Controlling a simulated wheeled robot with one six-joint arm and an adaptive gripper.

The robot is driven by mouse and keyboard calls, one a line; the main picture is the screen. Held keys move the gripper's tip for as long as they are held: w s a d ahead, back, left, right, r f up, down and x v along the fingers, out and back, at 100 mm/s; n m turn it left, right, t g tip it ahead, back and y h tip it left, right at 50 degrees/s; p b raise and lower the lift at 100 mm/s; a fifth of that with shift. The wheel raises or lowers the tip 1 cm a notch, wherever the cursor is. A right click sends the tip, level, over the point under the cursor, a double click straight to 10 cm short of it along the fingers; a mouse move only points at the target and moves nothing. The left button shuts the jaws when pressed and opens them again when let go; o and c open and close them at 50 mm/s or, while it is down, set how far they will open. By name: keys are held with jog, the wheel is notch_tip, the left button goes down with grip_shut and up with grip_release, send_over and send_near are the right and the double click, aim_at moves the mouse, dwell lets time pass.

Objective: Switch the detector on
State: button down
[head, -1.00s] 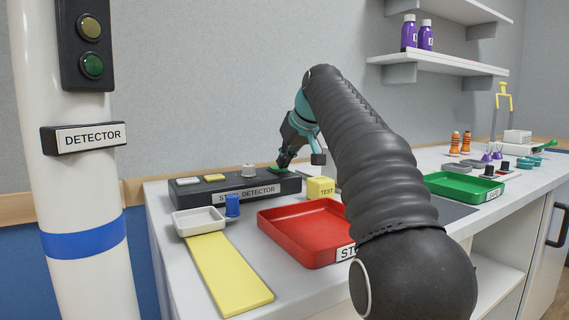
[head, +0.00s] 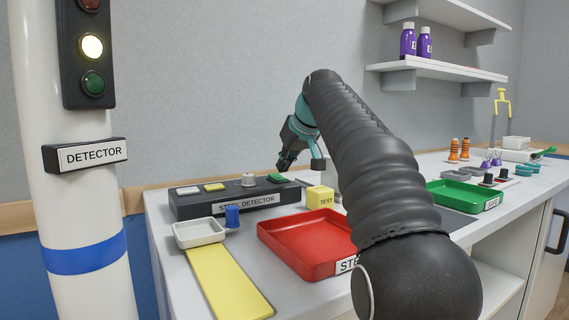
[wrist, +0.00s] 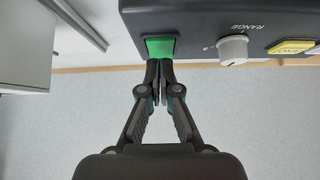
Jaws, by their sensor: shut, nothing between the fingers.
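The dark steel detector box (head: 215,207) sits at the left of the bench, with a green button (head: 277,178), a grey knob (head: 248,180), a yellow button (head: 214,187) and a white button (head: 187,190) on top. The green button (wrist: 160,48) also shows in the wrist view, just beyond my fingertips. My gripper (head: 284,165) is shut and empty, a little above the green button. The detector's signal post (head: 92,157) stands at the left. Its yellow lamp (head: 91,46) is lit bright; the green lamp (head: 93,84) below is dark.
A red tray (head: 305,260), a yellow test block (head: 320,197), a small white dish (head: 199,234), a blue cylinder (head: 233,216) and a yellow strip (head: 228,285) lie in front of the box. A green tray (head: 460,196) stands to the right, and shelves (head: 440,68) hang above.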

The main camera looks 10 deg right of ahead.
aim_at(285, 183)
jog(key=shift+r+p, duration=0.65)
jog(key=r+p, duration=0.1)
jog(key=r, duration=0.2)
jog(key=shift+s+r+p, duration=0.15)
jog(key=shift+s+p, duration=0.05)
jog(key=shift+p, duration=0.2)
jog(key=s+f+v, duration=0.1)
jog(key=v, duration=0.8)
jog(key=shift+s+d, duration=0.35)
jog(key=shift+s, duration=0.1)
jog(key=shift+f, duration=0.1)
